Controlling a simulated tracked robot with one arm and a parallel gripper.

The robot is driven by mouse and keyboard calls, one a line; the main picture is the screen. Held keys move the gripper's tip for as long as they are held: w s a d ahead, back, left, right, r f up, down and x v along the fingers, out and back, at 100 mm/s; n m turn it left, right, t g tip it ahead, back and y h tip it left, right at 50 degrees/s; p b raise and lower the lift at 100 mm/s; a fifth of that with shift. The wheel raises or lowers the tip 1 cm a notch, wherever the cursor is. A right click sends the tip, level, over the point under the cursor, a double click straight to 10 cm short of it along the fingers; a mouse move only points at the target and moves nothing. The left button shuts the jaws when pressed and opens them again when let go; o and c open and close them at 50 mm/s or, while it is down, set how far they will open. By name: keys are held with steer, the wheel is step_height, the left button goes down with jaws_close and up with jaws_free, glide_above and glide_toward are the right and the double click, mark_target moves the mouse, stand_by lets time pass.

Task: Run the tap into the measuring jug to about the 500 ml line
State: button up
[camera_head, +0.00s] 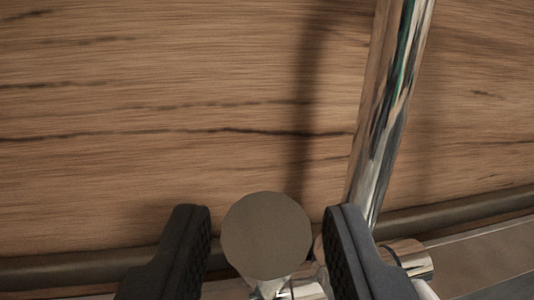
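The chrome tap shows in the head view, with its tall pipe (385,110) rising at right of centre, leaning slightly right. A round, dull-faced tap handle end (266,236) sits low in the middle on a chrome stem. My gripper (267,212) is open, with one dark ridged finger on each side of the handle end. A narrow gap shows between the handle and each finger, so they look apart from it. The measuring jug, the spout outlet and any water are out of view.
The oak laminate splashback (130,110) fills the background close behind the tap. A dark rounded strip (70,270) runs along its foot. A grey metal surface (490,262) lies at lower right. A chrome cylindrical fitting (408,258) sits just right of my right finger.

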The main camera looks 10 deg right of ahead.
steer(key=shift+w+d, duration=0.15)
steer(key=shift+w, duration=0.6)
steer(key=shift+w+d, duration=0.15)
steer(key=shift+w, duration=0.6)
jaws_close()
